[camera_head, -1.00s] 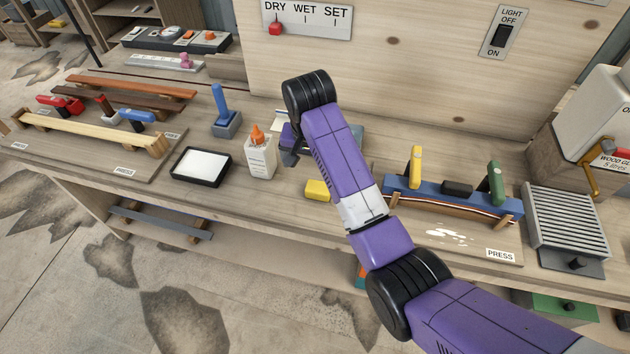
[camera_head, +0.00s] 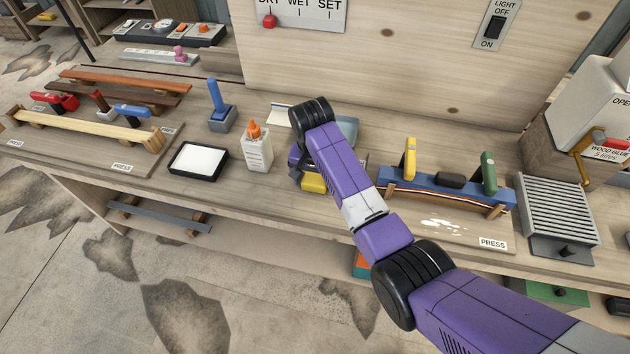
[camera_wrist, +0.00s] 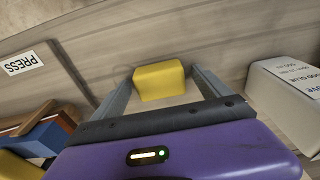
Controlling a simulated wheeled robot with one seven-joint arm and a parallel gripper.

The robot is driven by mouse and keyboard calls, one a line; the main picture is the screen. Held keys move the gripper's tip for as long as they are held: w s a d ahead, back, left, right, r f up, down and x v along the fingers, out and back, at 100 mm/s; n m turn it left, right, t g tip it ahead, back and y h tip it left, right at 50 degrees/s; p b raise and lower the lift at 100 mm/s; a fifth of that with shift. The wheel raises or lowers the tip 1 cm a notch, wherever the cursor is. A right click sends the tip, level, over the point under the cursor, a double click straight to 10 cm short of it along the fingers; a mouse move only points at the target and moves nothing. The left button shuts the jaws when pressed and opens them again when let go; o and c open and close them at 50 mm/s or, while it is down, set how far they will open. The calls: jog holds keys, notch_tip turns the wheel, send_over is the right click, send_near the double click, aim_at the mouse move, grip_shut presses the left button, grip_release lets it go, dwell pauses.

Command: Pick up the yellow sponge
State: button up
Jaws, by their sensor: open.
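The yellow sponge (camera_head: 313,182) lies on the wooden bench, partly hidden behind my arm in the head view. In the wrist view the sponge (camera_wrist: 159,81) sits just beyond and between my two grey fingers. My gripper (camera_wrist: 160,85) is open and empty, with one finger to each side of the sponge. I cannot tell whether the fingertips are down at its level. In the head view my gripper (camera_head: 298,165) is mostly hidden by my own wrist.
A white glue bottle (camera_head: 257,150) stands close to the left of the sponge in the head view. A black tray (camera_head: 198,160) lies farther left. A blue clamping form (camera_head: 447,189) stands to the right. The bench's front edge is near the sponge.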

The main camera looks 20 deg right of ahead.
jog(key=c, duration=1.4)
